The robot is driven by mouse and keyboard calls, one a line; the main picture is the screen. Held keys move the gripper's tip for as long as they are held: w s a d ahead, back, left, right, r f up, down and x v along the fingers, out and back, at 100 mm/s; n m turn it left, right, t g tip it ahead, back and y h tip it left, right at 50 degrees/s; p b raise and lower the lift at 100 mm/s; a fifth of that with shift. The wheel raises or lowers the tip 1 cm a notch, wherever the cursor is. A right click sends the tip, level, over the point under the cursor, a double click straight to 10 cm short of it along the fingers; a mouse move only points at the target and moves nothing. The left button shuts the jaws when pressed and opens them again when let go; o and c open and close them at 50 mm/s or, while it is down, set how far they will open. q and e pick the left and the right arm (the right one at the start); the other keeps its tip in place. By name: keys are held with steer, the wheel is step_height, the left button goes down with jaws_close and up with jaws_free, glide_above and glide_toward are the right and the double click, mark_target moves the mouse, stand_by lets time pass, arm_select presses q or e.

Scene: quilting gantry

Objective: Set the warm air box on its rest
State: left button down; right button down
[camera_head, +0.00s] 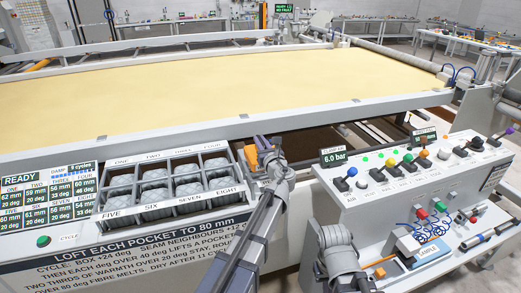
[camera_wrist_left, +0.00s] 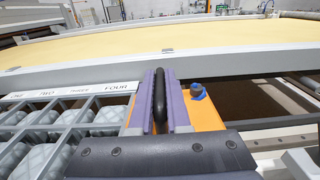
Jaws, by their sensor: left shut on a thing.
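The warm air box, an orange body (camera_head: 251,157) with a black handle, shows partly beside my left gripper (camera_head: 268,152) in the head view. In the left wrist view my left gripper (camera_wrist_left: 160,100) is shut on the black upright handle, and the orange body (camera_wrist_left: 208,114) shows on both sides of it. A dark knob with a blue patch is on the body's right part. The gripper holds the box at the right end of the pocket tray (camera_head: 228,147), near pocket FOUR. The box's underside is hidden. I cannot make out its rest.
The tray holds several grey quilted pockets under a white label strip. A display (camera_head: 48,197) and green button (camera_head: 43,241) are left of it. A control console (camera_head: 400,185) with coloured knobs stands right, above a shelf with a SAMPLE box (camera_head: 427,251). The yellow quilt bed (camera_head: 200,90) lies behind.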

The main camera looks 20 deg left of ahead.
arm_select(q)
steer(key=shift+f, duration=0.3)
arm_select(e)
steer(key=shift+f, duration=0.35)
arm_select(q)
steer(key=shift+f+b, duration=0.45)
steer(key=shift+f, duration=0.1)
arm_select(e)
steer(key=shift+f, duration=0.5)
arm_select(q)
steer(key=shift+f, duration=0.1)
arm_select(e)
steer(key=shift+f, duration=0.15)
arm_select(q)
steer(key=c, duration=0.9)
jaws_free()
